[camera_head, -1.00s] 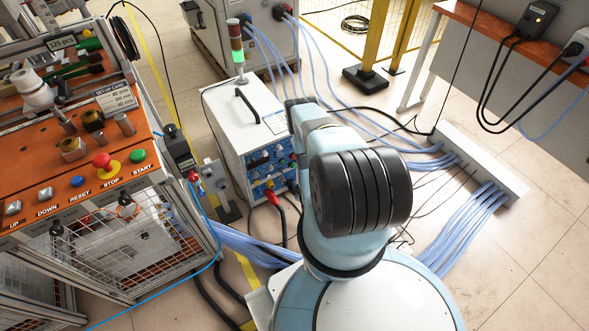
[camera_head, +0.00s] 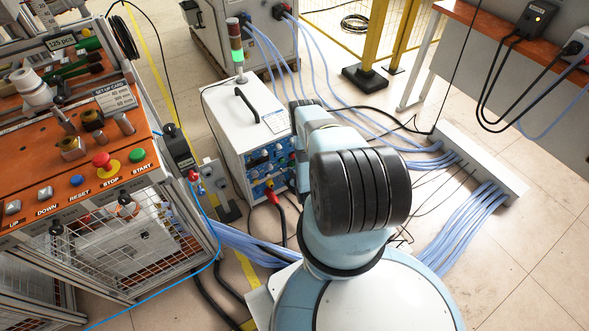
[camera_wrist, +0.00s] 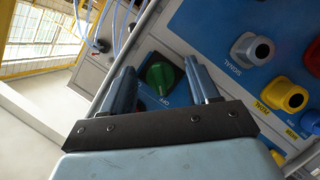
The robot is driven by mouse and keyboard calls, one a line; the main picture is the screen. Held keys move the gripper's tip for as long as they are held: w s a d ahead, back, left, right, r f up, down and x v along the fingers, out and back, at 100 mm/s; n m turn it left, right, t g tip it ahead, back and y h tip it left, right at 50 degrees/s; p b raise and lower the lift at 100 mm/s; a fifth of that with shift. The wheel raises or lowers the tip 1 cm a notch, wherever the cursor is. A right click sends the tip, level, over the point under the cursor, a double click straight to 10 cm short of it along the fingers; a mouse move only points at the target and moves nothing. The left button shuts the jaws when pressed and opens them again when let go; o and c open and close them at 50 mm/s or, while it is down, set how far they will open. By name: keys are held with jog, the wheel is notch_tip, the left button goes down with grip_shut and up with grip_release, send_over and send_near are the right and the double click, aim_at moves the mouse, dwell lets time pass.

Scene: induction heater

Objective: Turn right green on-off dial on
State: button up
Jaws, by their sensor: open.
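The green dial (camera_wrist: 158,76) sits on a dark square plate on the blue panel in the wrist view. My gripper (camera_wrist: 162,68) is open, with one finger on each side of the dial. Whether the fingers touch the dial I cannot tell. My gripper and the green dial are hidden there behind my arm.
In the wrist view, a grey-blue connector (camera_wrist: 252,50) and a yellow connector (camera_wrist: 283,96) stick out to the right of my gripper. In the head view, a light tower (camera_head: 236,45) stands on the box. Blue hoses (camera_head: 470,225) run across the floor to the right.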

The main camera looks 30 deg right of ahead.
jog(key=shift+c, duration=0.3)
jog(key=c, duration=1)
jog(key=shift+o, duration=0.2)
jog(key=shift+d+m+y, duration=0.2)
jog(key=shift+m+y, duration=1.9)
jog(key=shift+m, duration=1)
jog(key=shift+d+m+y, duration=0.15)
jog(key=shift+m+y, duration=1.95)
jog(key=shift+m, duration=1)
jog(key=shift+d, duration=0.1)
